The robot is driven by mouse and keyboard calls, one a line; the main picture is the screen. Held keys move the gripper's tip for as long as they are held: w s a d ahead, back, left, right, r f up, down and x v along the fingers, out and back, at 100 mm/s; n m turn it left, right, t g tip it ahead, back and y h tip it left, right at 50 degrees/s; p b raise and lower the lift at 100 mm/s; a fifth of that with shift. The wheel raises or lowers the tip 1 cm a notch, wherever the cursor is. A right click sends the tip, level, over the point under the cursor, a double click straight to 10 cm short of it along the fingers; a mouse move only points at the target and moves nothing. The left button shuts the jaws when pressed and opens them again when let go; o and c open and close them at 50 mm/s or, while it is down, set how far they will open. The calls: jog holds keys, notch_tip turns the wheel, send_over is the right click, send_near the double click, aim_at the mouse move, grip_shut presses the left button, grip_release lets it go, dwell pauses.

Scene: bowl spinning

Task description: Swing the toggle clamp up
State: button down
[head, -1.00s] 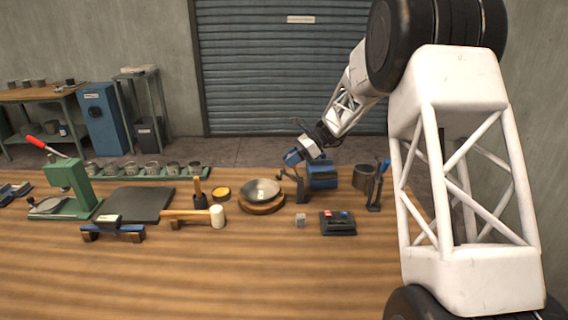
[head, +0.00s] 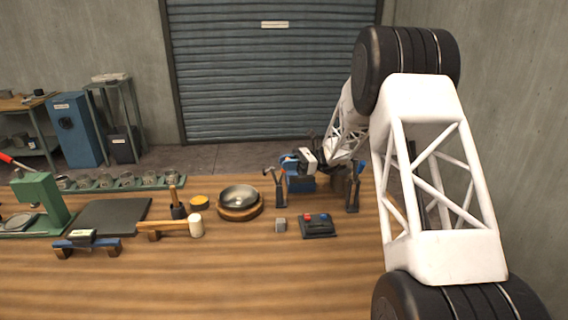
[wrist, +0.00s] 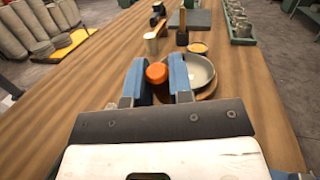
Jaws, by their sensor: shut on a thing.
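The toggle clamp (head: 280,190) stands on the bench just right of the steel bowl (head: 239,196), its dark arm angled up to the left. The bowl sits on a round wooden base (head: 240,213). My gripper (head: 288,160) is above and slightly right of the clamp. In the wrist view its two blue fingers (wrist: 157,78) are closed around an orange grip (wrist: 157,73), which looks like the clamp handle. The bowl also shows in the wrist view (wrist: 200,72), partly behind the right finger. The clamp's lower part is hidden there.
A blue machine housing (head: 302,184) stands close behind the clamp. A tool rack (head: 353,193) is to the right. A mallet (head: 195,226) is at left.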

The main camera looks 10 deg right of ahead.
jog(key=shift+f, duration=0.1)
jog(key=c, duration=1)
grip_release()
jog(key=shift+a, duration=0.1)
